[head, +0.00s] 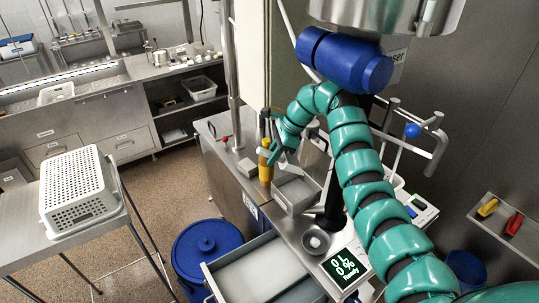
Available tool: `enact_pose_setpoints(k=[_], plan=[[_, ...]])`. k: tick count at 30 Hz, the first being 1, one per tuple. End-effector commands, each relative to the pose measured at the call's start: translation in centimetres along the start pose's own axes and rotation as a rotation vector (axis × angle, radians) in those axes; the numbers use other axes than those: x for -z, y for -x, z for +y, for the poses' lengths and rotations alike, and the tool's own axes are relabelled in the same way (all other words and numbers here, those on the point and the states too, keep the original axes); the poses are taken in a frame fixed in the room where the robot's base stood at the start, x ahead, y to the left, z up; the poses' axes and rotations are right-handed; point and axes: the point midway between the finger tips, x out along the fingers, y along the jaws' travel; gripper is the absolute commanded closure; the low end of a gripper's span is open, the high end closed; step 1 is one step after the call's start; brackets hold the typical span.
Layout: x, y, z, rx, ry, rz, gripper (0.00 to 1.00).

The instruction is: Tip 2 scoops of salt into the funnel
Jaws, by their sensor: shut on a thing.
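My gripper (270,143) is at the end of my teal arm, above the steel counter. It is shut on an upright yellow handle (265,160), which looks like the scoop's; the fingers are small and partly hidden. The scoop's bowl and any salt in it cannot be made out. A grey round funnel (316,241) sits at the counter's front, in front of and to the right of my gripper. A metal tray (297,194) stands between them. An open drawer (262,271) with white material, perhaps the salt, is below at the front.
A blue lidded bin (206,250) stands on the floor. A white perforated basket (76,189) lies on the left table. A vertical pole (233,70) rises behind the counter's left end.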

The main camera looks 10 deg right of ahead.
Motion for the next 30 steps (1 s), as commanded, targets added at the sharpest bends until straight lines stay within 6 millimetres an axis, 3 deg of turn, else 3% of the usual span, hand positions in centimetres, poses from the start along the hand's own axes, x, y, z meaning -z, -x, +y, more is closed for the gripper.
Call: enact_pose_setpoints(k=[1, 7, 21, 30], plan=[[-0.1, 0.7, -0.2, 0.013, 0.002, 0.005, 1.00], [-0.3, 0.5, -0.1, 0.008, 0.006, 0.004, 1.00], [-0.6, -2.5, 0.1, -0.005, 0.008, 0.153, 1.00], [-0.8, -2.9, 0.1, -0.005, 0.007, 0.200, 1.00]])
